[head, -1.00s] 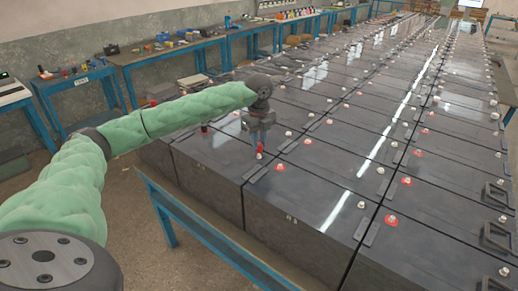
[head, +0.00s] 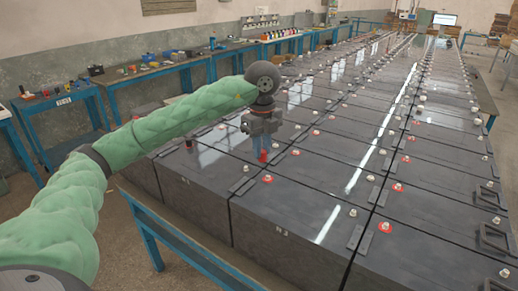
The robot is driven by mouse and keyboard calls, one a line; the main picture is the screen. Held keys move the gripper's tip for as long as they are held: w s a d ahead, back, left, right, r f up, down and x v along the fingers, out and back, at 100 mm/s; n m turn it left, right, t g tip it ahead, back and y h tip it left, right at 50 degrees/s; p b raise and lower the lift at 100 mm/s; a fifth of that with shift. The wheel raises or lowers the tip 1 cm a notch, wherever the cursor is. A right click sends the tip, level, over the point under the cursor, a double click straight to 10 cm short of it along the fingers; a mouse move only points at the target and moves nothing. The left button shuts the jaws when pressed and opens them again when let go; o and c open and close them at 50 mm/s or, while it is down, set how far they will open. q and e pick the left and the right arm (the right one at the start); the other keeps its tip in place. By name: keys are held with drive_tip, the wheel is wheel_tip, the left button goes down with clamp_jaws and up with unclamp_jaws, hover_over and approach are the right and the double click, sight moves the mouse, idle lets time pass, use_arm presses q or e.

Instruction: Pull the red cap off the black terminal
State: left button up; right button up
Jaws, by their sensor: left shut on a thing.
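My left gripper (head: 263,152) is shut on the red cap (head: 263,157), which shows as a small red piece between the fingertips. The cap hangs above the near battery row. The black terminal (head: 246,168), a small pale post without a red ring, stands bare to the left of and below the cap. The cap is apart from it. A terminal with a red ring (head: 267,179) lies just below the cap in the picture. The cap's height above the batteries is hard to tell. My right gripper does not show.
Long rows of dark batteries (head: 310,195) with small posts run to the back. A black cap (head: 189,145) stands on a battery to the left. Blue benches (head: 150,74) with small items line the wall. A blue rail (head: 190,247) runs in front.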

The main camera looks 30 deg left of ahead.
use_arm(q)
drive_tip(key=o, duration=0.4)
drive_tip(key=c, duration=0.4)
drive_tip(key=shift+r+p, duration=0.3)
drive_tip(key=shift+r, duration=0.35)
drive_tip(key=shift+r, duration=0.2)
drive_tip(key=shift+r+p, duration=1.5)
drive_tip(key=shift+r, duration=0.75)
